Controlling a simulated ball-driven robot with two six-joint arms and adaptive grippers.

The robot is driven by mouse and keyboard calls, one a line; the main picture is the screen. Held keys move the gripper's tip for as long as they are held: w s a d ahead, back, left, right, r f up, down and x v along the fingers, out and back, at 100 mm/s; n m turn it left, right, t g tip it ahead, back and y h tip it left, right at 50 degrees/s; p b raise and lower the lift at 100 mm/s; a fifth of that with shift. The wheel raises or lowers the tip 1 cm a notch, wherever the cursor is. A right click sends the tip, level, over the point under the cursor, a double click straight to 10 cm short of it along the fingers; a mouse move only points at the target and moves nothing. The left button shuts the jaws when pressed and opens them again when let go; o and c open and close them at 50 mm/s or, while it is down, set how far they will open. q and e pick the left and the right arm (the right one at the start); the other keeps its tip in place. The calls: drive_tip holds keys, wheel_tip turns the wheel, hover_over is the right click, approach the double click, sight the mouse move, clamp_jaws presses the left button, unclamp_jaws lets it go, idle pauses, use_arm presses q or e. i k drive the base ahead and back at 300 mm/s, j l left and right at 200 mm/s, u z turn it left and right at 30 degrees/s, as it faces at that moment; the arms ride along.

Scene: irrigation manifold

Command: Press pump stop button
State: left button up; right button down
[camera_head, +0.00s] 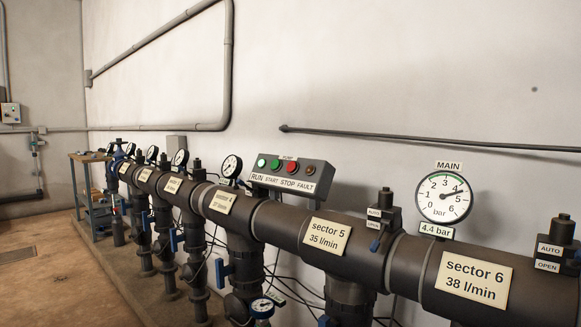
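The pump control box (292,177) is grey and stands behind the large dark pipe, against the wall, near the middle of the head view. Its front carries a row of round parts above a white strip reading RUN, START, STOP, FAULT. The red stop button (289,167) is third from the left, above STOP. The green start button (275,164) is to its left. A green run light (261,162) is at the far left of the row, and a dull orange fault light (310,170) at the far right. Neither of my grippers is in view.
The horizontal manifold pipe (275,222) with sector labels crosses in front of the box. A main gauge (443,198) stands above the pipe at right, with valve units beside it. Cables hang below. A blue-legged workbench (88,190) stands far left. The floor (60,275) at left is clear.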

sight(292, 166)
drive_tip(key=i+j+u, duration=0.25)
drive_tip(key=i+j, duration=0.95)
